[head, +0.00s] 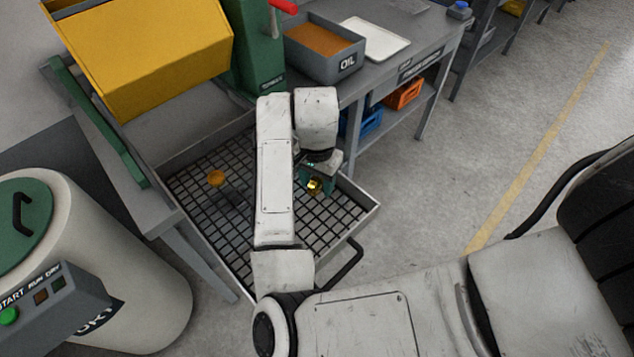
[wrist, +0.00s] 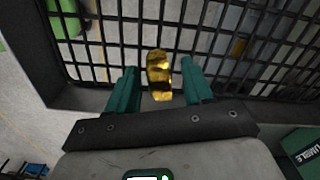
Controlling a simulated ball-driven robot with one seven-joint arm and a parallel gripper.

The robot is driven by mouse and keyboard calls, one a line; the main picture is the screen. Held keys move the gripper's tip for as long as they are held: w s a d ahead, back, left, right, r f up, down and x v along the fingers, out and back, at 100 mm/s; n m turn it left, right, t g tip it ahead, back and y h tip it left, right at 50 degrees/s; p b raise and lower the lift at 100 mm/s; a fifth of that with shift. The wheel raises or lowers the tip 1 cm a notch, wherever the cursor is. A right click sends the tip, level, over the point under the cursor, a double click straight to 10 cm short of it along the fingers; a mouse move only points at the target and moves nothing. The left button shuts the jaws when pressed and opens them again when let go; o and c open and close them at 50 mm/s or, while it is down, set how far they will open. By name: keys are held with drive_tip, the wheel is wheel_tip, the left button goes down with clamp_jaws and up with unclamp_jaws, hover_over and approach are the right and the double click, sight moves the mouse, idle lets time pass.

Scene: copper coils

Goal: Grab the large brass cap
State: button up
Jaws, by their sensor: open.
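A shiny gold-coloured brass cap (wrist: 159,73) shows between the fingers of my gripper (wrist: 159,70) in the wrist view. The two green fingers stand open, one on each side of the cap, with a visible gap on both sides. In the head view the cap (head: 314,186) is a small bright spot at my gripper (head: 317,179), over the right part of the mesh tray (head: 372,207). The fingers partly hide it there. I cannot tell whether it rests on the mesh.
A yellow box (head: 150,55) is at back left. Floor at right is clear.

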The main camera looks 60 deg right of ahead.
drive_tip(key=shift+c, duration=0.4)
clamp_jaws()
drive_tip(key=shift+r, duration=0.1)
